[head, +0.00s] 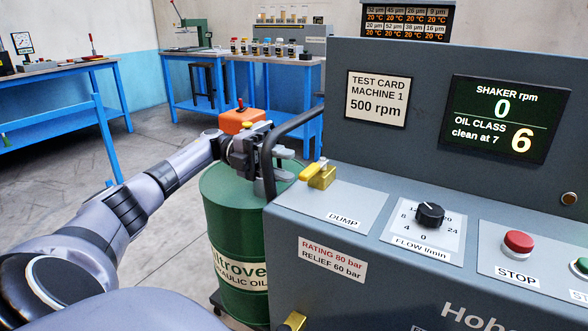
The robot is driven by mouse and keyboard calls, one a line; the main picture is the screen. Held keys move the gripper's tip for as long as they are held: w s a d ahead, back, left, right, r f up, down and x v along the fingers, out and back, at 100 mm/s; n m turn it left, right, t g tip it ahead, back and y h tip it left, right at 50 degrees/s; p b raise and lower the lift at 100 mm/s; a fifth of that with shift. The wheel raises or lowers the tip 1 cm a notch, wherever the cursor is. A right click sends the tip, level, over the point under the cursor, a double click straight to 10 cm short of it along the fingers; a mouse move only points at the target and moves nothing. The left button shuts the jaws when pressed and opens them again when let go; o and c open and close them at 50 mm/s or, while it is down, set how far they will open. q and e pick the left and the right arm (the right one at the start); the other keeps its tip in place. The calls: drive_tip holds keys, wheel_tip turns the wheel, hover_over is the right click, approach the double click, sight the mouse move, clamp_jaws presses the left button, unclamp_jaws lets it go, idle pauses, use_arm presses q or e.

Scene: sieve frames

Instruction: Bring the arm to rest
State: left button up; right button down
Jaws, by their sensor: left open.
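My left arm (130,205) reaches in from the left. Its gripper (283,164) is open, with nothing visible between its fingers. It is above the green oil drum (235,215), just left of the grey machine (350,265). The machine's black handrail (268,172) crosses in front of part of the gripper. The yellow dump lever (311,170) on its brass block is a little right of the fingertips and looks apart from them. My right gripper is out of view.
The panel holds a flow knob (430,215) and a red STOP button (518,241). Its screen (505,118) reads shaker rpm 0, oil class 6. An orange box (237,121) shows behind the gripper. Blue benches (75,72) stand behind; open floor (165,135) lies left.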

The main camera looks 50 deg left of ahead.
use_arm(q)
drive_tip(key=shift+s+a, duration=0.15)
drive_tip(key=shift+a, duration=0.2)
idle(0.4)
